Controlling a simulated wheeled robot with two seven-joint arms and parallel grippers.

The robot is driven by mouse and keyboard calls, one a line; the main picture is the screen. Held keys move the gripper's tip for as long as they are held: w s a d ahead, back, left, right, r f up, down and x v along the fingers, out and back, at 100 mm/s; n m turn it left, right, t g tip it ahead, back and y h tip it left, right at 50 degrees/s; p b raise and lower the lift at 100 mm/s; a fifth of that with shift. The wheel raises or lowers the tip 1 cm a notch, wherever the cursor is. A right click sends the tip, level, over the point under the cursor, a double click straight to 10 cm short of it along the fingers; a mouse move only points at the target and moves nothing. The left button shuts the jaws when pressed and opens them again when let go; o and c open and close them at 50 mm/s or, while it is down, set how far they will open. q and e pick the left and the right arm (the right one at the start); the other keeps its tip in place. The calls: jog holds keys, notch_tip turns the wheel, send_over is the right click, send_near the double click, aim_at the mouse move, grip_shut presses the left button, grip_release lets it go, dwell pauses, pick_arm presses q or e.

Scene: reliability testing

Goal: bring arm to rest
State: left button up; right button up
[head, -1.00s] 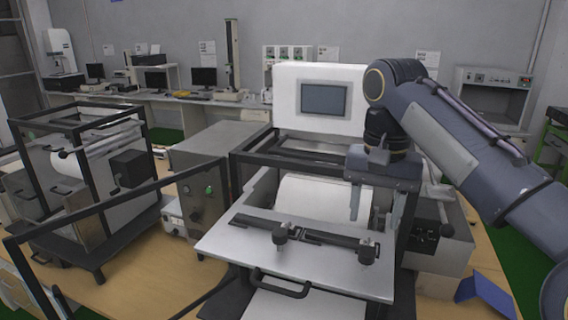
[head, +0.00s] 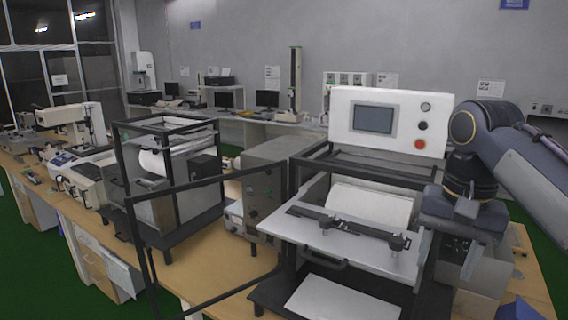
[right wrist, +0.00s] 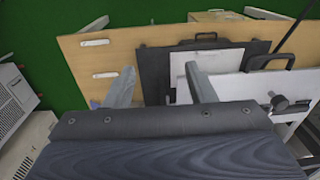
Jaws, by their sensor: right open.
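My right arm (head: 545,165) comes in from the right in the head view. My right gripper (head: 453,252) points down beside the right side of the test machine with the white control panel (head: 345,112). Its fingers are apart with nothing seen between them. In the right wrist view the open fingers (right wrist: 162,82) frame a wooden table (right wrist: 105,45) and a black base plate (right wrist: 150,65) with a white sheet on it, lower than the fingers. I cannot tell the gap to the machine's side. My left gripper is in no view.
The machine's metal tray (head: 345,240) and black door frame (head: 140,255) jut out in front. A second framed machine (head: 165,185) stands to the left. Benches with monitors line the back wall. Green floor (right wrist: 40,40) is free beyond the table.

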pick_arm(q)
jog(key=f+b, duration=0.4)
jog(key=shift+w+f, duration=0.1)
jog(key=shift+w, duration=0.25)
pick_arm(e)
jog(key=s+a+f+n+t+y, duration=0.1)
jog(key=s+a+f+n+t, duration=0.1)
jog(key=s+f, duration=0.5)
jog(key=s+a+f+n+t+y, duration=0.2)
jog(key=s+f, duration=0.6)
jog(key=f, duration=1)
jog(key=shift+s+a+f+t+y, duration=0.25)
jog(key=shift+f+t+y, duration=0.1)
jog(key=shift+t, duration=0.25)
